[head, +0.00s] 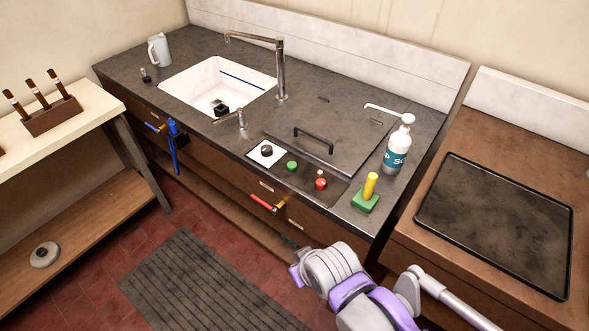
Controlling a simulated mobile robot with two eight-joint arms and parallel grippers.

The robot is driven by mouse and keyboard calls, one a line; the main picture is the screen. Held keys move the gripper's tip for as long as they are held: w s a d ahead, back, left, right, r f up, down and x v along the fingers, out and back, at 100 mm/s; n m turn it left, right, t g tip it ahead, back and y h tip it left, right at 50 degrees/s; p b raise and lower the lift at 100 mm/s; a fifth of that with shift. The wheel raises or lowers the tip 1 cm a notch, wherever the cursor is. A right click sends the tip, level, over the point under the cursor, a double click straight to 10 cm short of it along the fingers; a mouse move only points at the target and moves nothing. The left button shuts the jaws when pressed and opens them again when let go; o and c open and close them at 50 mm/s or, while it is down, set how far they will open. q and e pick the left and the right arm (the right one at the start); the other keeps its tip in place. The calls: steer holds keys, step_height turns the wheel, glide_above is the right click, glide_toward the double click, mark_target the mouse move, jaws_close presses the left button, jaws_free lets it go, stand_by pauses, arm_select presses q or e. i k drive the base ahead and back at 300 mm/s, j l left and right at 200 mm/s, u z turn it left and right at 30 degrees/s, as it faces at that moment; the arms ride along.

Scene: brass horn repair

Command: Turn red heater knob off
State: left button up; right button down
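A red knob (320,184) sits on the dark control panel (338,190) at the front edge of the grey counter. A green knob (292,166) is to its left, and a black dial (266,151) on a white plate is further left. The red knob's exact turn angle is too small to read. My grey and purple arm comes in from the lower right, below and apart from the panel. No gripper fingers show on it. My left gripper is not in view.
A yellow-handled green block (366,196) and a white pump bottle (398,146) stand right of the knob. A lid with a black handle (314,139) lies behind the panel. A red-handled valve (265,203) sticks out of the counter front below it.

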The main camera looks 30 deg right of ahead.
mark_target(320, 183)
steer(key=z, duration=1.35)
